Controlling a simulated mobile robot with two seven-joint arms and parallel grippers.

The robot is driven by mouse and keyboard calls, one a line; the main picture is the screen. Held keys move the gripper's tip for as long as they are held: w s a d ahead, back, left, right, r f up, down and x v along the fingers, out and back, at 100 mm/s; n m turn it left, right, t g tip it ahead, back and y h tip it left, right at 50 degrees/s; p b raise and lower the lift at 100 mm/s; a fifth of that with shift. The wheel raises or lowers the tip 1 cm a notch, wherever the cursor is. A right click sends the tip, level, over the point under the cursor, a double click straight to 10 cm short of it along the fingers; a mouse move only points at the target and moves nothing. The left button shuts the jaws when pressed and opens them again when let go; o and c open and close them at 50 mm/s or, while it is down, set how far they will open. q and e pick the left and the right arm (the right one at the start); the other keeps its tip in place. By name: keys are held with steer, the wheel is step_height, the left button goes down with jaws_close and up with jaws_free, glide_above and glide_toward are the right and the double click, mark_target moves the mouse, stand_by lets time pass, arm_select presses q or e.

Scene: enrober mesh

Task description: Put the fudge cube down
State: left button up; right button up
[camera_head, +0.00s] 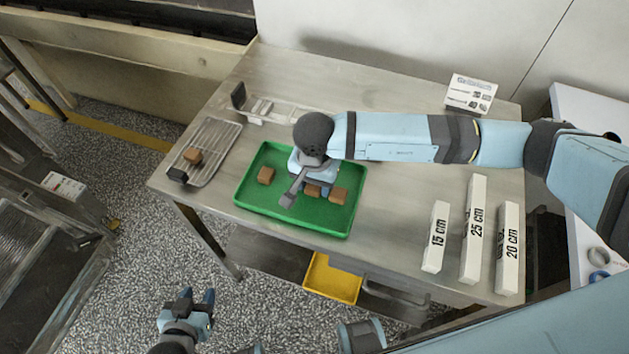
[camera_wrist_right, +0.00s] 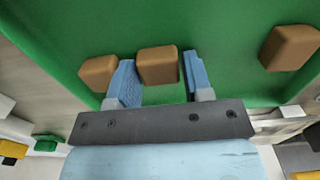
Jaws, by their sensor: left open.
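A green tray (camera_head: 250,197) on the metal table holds brown fudge cubes: one at its left (camera_head: 266,175), one under my right gripper (camera_head: 312,184) and one at its right (camera_head: 338,196). In the right wrist view, a fudge cube (camera_wrist_right: 158,65) sits between the blue fingers of my right gripper (camera_wrist_right: 160,78), with a narrow gap showing at its right side. The fingers look open, low over the tray. My left gripper (camera_head: 198,296) is open and empty, over the floor before the table.
A wire rack (camera_head: 213,146) with another brown cube (camera_head: 191,156) lies left of the tray. White boxes marked 15, 25 and 20 cm (camera_head: 473,230) stand at the right. A sign (camera_head: 470,93) stands at the back. A yellow bin (camera_head: 331,279) sits below the table.

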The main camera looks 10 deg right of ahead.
steer(key=shift+r, duration=0.2)
step_height(320, 180, up, 12)
steer(key=b, duration=0.1)
steer(key=shift+s, duration=0.1)
stand_by(0.7)
